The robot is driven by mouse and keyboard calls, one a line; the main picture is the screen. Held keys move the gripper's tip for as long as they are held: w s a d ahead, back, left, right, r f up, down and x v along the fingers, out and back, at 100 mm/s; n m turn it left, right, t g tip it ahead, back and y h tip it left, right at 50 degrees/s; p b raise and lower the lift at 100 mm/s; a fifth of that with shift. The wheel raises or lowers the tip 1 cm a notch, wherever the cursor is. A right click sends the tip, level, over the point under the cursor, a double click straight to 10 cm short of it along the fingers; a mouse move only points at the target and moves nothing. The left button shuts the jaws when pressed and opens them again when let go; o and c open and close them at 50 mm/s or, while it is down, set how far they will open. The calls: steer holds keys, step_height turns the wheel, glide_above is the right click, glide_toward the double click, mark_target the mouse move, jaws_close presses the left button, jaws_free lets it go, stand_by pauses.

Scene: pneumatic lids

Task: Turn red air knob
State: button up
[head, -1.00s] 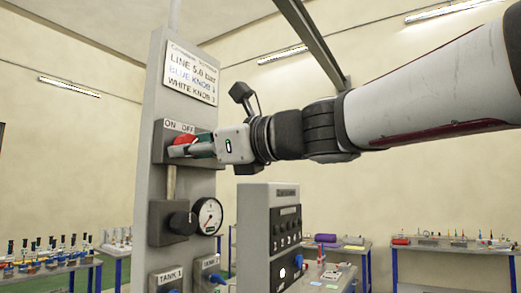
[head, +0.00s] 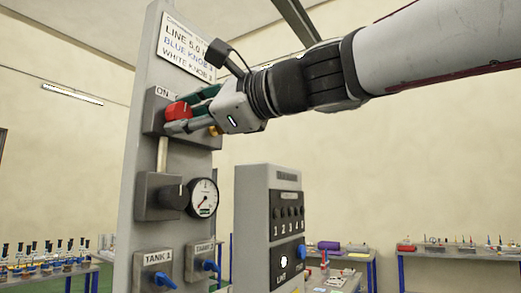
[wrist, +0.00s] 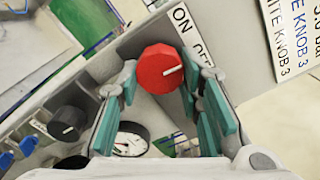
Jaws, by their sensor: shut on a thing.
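The red air knob (head: 178,111) sits on a grey box high on the grey panel (head: 142,120), under ON and OFF labels. In the wrist view the red knob (wrist: 152,71) lies between my two green-padded fingers, and its white mark points toward the OFF side. My gripper (head: 188,113) is shut on the knob, reaching in from the right. My gripper also shows in the wrist view (wrist: 158,84). The OFF label is partly hidden by a finger in the wrist view.
A black knob (head: 172,194) and a round gauge (head: 204,197) are below on the panel. Blue knobs (head: 159,280) marked as tanks are at the bottom. A grey control box (head: 257,220) stands to the right. Tables with items stand at the back.

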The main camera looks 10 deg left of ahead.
steer(key=n+b, duration=0.4)
steer(key=n, duration=0.1)
steer(key=shift+w+n, duration=0.1)
steer(key=shift+n, duration=0.2)
steer(key=shift+r+n+b, duration=0.1)
steer(key=shift+n+b, duration=1.45)
steer(key=shift+n, duration=0.65)
steer(key=o, duration=1.2)
steer(key=shift+c, duration=0.2)
steer(key=shift+r, duration=0.1)
steer(key=v, duration=1.2)
